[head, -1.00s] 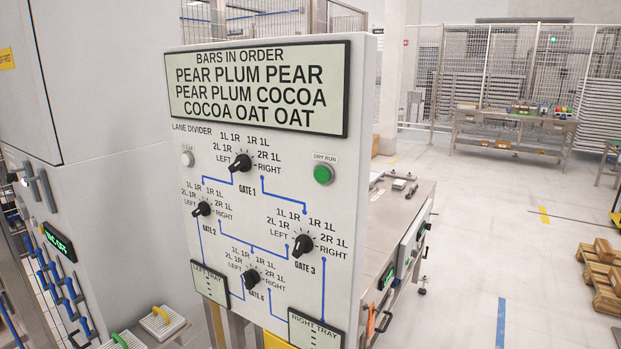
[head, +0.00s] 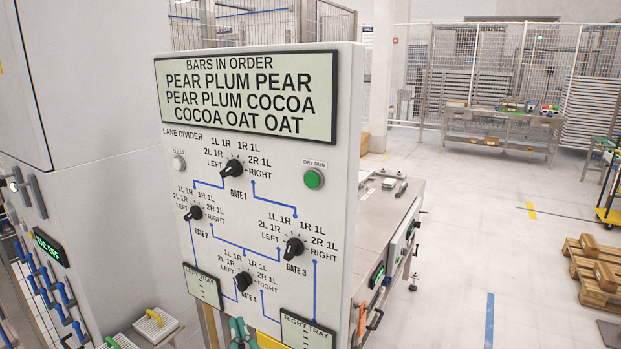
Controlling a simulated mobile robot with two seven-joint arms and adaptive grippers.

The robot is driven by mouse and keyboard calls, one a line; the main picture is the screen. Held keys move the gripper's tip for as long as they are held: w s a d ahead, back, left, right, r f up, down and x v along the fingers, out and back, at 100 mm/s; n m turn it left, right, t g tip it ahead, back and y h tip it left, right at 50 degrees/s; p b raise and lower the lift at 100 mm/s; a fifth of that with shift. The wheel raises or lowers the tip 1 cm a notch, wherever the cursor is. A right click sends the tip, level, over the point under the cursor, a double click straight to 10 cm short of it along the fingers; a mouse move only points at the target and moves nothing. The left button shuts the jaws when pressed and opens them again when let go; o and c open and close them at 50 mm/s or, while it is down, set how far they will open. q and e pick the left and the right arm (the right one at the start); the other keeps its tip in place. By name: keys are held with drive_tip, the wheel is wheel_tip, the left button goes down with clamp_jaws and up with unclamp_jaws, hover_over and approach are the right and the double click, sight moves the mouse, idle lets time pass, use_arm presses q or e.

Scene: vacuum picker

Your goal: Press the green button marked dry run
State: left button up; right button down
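The green button (head: 314,179) under the "DRY RUN" label is at the upper right of the white lane divider panel (head: 345,130), below the display. It is unlit as far as I can tell, and nothing touches it. My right gripper (head: 241,325) just shows at the bottom edge as small teal tips, in front of the panel's lower part below the gate 4 knob. It is well below and left of the button. Most of it is cut off, so its opening is unclear. My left gripper is not in view.
The panel carries a display (head: 250,95) listing bars, a pale "CLEAR" button (head: 179,163) and several black knobs, including gate 1 (head: 232,168) and gate 3 (head: 294,247). A steel bench (head: 385,205) stands behind right. Open floor and pallets (head: 598,265) lie further right.

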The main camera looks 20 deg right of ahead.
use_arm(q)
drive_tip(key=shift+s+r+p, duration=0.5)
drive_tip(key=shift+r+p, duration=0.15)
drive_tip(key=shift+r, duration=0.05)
use_arm(e)
drive_tip(key=s+d+r+m+h, duration=0.1)
drive_tip(key=r+m, duration=0.3)
drive_tip(key=r, duration=0.5)
drive_tip(key=s+d+r+m+t+h, duration=0.1)
drive_tip(key=s+d+r+m+h, duration=0.1)
drive_tip(key=r, duration=0.7)
drive_tip(key=s+d+r+m+h, duration=0.2)
drive_tip(key=s+r+m+h, duration=0.2)
drive_tip(key=r, duration=0.5)
drive_tip(key=m+h, duration=0.1)
drive_tip(key=m, duration=0.1)
drive_tip(key=shift+r+m+t, duration=0.15)
drive_tip(key=shift+m+t, duration=0.15)
drive_tip(key=shift+t, duration=0.1)
drive_tip(key=shift+s+d, duration=0.1)
drive_tip(key=shift+d, duration=0.1)
